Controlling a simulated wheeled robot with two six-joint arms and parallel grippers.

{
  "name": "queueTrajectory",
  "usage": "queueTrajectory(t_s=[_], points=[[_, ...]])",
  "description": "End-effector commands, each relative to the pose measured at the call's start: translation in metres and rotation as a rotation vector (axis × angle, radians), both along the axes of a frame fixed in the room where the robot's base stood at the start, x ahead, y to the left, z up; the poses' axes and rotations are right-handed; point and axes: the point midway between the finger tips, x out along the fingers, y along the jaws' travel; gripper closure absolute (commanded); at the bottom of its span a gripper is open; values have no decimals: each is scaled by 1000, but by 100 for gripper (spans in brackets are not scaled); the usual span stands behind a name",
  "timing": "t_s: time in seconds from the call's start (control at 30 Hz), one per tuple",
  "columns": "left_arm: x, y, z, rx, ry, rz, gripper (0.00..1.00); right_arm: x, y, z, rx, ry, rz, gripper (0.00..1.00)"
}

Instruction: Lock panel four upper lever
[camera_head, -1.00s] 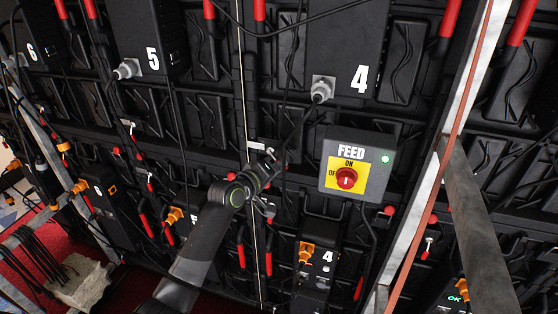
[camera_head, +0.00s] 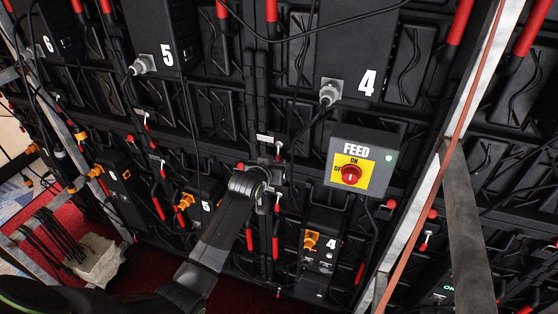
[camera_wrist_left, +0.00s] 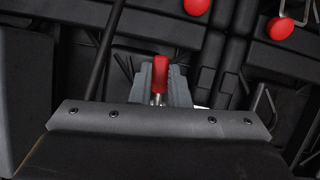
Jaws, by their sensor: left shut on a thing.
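My left gripper (camera_head: 270,180) is at the back of the video wall, left of the yellow FEED switch box. In the left wrist view, a short red lever handle (camera_wrist_left: 160,75) stands between the grey fingers of my left gripper (camera_wrist_left: 158,88), which are shut on it. The lever's metal stem shows below its red part, and its base is hidden. In the head view the gripped lever is mostly hidden by my wrist. The black box marked 4 (camera_head: 345,45) is above and to the right. My right gripper is not in view.
The FEED box (camera_head: 366,160) with a red knob is right of my gripper. A smaller box marked 4 (camera_head: 320,262) with an orange plug is below. A slanted metal post (camera_head: 437,140) stands at the right. Black cables hang close to my wrist.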

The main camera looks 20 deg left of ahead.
Motion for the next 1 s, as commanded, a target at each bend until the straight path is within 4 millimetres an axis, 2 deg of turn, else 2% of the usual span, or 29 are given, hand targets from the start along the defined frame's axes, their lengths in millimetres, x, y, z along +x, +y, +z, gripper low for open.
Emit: queueTrajectory(t_s=[0.3,0.87,0.9,1.0], points=[[0,5,-1,122,1,0,100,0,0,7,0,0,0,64],[0,6,-1,152,1,0,100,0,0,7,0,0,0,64],[0,6,-1,152,1,0,79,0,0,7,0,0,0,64],[0,6,-1,151,1,0,66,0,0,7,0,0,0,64]])
